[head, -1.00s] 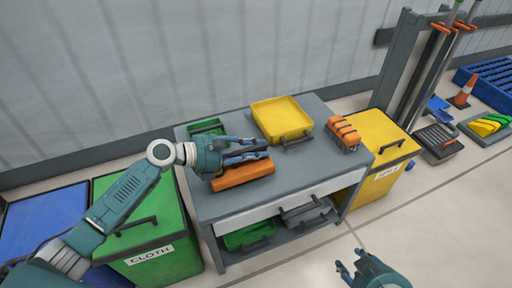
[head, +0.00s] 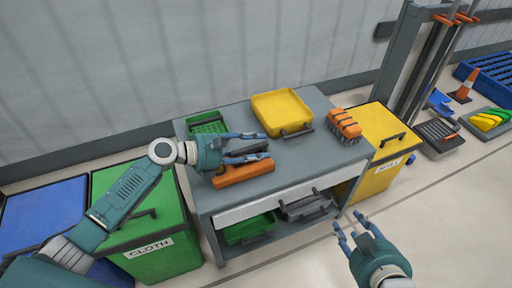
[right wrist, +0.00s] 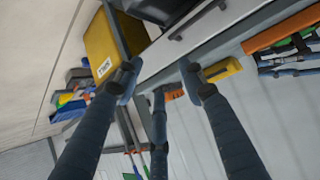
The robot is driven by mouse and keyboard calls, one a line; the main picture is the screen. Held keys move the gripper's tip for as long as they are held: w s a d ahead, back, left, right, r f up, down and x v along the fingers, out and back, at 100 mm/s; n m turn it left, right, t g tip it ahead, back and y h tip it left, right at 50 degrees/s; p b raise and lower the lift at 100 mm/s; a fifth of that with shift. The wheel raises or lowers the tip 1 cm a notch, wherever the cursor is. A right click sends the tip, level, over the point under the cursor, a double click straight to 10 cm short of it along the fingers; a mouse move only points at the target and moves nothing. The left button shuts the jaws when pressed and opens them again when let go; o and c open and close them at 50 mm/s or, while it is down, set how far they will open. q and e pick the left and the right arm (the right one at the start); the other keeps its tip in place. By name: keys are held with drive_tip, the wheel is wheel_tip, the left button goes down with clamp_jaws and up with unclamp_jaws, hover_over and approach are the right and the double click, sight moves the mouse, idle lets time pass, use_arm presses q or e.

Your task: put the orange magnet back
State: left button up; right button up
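The orange magnet (head: 243,173), a long orange bar with a dark part behind it, lies on the grey workbench top (head: 283,172) near its left front. An orange bar also shows at the top right of the right wrist view (right wrist: 272,29). My left gripper (head: 264,144) is over the bar's dark part with its fingers apart; whether they touch it I cannot tell. My right gripper (head: 346,224) is open and empty, in front of the bench's right front corner. Its spread fingers also show in the right wrist view (right wrist: 158,80).
A yellow tray (head: 274,125), a green tray (head: 208,123) and an orange-topped rack (head: 344,126) stand on the bench. A drawer front (head: 285,200) and trays sit below. A green CLOTH bin (head: 150,249) is left, a yellow bin (head: 377,165) right. Floor in front is clear.

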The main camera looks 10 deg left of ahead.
use_arm(q)
drive_tip(key=shift+a, duration=0.15)
drive_tip(key=p+v, duration=0.2)
drive_tip(key=v, duration=0.9)
drive_tip(key=shift+s+a+r, duration=0.2)
drive_tip(key=shift+s+r, duration=0.05)
use_arm(e)
drive_tip(key=s+d+f+g, duration=0.2)
drive_tip(key=s+f+g, duration=0.1)
drive_tip(key=s, duration=0.3)
drive_tip(key=s+d+f+g+h, duration=0.1)
drive_tip(key=s+d+f+g, duration=0.1)
drive_tip(key=s, duration=0.4)
drive_tip(key=shift+s+f+g+h, duration=0.2)
drive_tip(key=shift+f+g+h, duration=0.1)
drive_tip(key=shift+f+g, duration=0.45)
use_arm(q)
drive_tip(key=shift+a, duration=0.1)
use_arm(e)
drive_tip(key=shift+a+f, duration=0.1)
